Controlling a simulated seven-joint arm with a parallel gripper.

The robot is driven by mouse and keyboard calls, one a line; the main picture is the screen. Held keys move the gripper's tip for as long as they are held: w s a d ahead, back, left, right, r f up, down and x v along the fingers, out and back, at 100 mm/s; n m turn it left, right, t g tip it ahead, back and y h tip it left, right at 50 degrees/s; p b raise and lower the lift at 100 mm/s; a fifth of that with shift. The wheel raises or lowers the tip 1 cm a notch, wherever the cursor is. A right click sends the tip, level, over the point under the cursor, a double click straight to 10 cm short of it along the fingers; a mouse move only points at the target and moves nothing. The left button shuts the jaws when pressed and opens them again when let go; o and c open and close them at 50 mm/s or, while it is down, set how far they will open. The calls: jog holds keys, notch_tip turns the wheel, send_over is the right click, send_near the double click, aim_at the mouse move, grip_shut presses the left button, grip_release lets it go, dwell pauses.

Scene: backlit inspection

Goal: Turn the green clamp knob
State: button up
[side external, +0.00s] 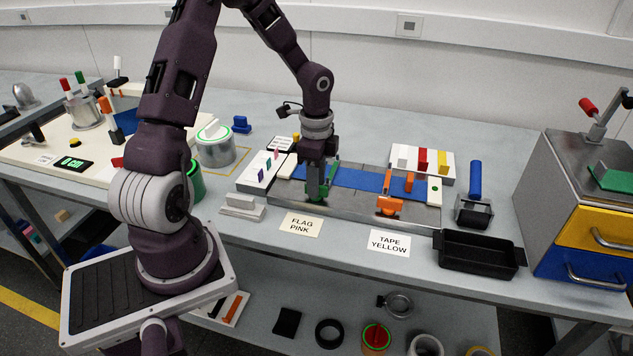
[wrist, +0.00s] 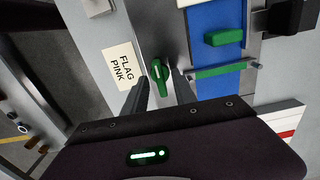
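The green clamp knob (wrist: 160,76) has a narrow grip with a pale line along its top. In the side view the knob (side external: 317,198) is partly hidden below my gripper (side external: 318,182), at the left end of the grey fixture (side external: 352,208). In the wrist view my gripper (wrist: 161,92) is open and points down, with one dark finger on each side of the knob. Gaps show between fingers and knob; no contact is visible. A green clamp bar (wrist: 225,71) crosses the blue strip (wrist: 207,55) beside the knob. A green block (wrist: 224,38) is near it.
An orange clamp knob (side external: 388,206) and orange block (side external: 409,182) are at the fixture's right. "FLAG PINK" (side external: 301,224) and "TAPE YELLOW" (side external: 389,243) cards lie in front. A black tray (side external: 480,253) and drawer cabinet (side external: 590,215) stand right; a grey canister (side external: 216,152) stands left.

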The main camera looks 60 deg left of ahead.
notch_tip(320, 180, up, 7)
jog(key=shift+f, duration=0.15)
jog(key=s+d+r+n+t, duration=0.5)
jog(key=s+d+r+n, duration=0.4)
jog(key=s+d+r, duration=0.6)
jog(key=shift+s+d+t, duration=0.3)
jog(key=shift+s+d, duration=0.8)
jog(key=shift+s, duration=0.05)
